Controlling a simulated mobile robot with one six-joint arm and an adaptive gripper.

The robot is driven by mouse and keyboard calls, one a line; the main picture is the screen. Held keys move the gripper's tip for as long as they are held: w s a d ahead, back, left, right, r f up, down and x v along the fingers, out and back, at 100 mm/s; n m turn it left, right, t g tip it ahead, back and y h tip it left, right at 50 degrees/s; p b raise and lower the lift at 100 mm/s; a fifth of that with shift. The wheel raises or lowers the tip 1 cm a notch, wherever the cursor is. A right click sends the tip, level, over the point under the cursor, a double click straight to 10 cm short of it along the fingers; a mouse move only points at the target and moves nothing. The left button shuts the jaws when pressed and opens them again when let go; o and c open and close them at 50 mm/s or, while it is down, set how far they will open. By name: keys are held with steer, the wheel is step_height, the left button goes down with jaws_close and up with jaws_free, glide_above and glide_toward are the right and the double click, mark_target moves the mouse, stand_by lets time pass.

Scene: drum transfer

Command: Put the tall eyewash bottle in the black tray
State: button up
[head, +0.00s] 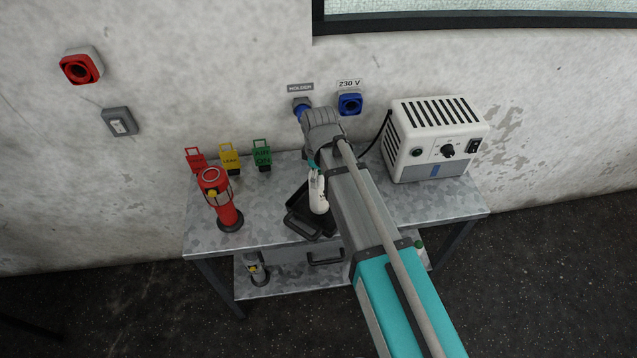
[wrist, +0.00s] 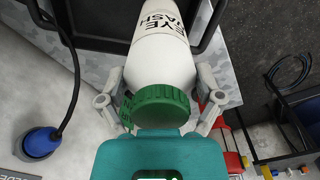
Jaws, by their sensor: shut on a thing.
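The white eyewash bottle (wrist: 160,60) has a green cap (wrist: 160,105) and black "EYE WASH" lettering. My gripper (wrist: 161,82) is shut on it, with one finger on each side just below the cap. In the head view the bottle (head: 318,193) hangs roughly upright over the right part of the black tray (head: 298,228). The tray also shows beyond the bottle in the wrist view (wrist: 92,22). The bottle's base is out of the wrist view, and I cannot tell whether it touches the tray floor. My arm hides the tray's right side.
Red, yellow and green tags (head: 230,160) stand along the back. A white power unit (head: 437,140) fills the back right. The lower shelf (head: 300,284) holds another item (head: 256,269).

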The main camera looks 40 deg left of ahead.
steer(key=shift+w+a+f+b, duration=0.15)
steer(key=shift+f+b, duration=0.85)
steer(key=shift+w+a+f+b, duration=0.1)
steer(key=shift+a+f+b, duration=0.05)
steer(key=shift+f+b, duration=0.85)
steer(key=shift+f, duration=0.15)
steer(key=o, duration=1.1)
steer(key=shift+r, duration=0.2)
step_height(320, 180, up, 12)
steer(key=p, duration=1.2)
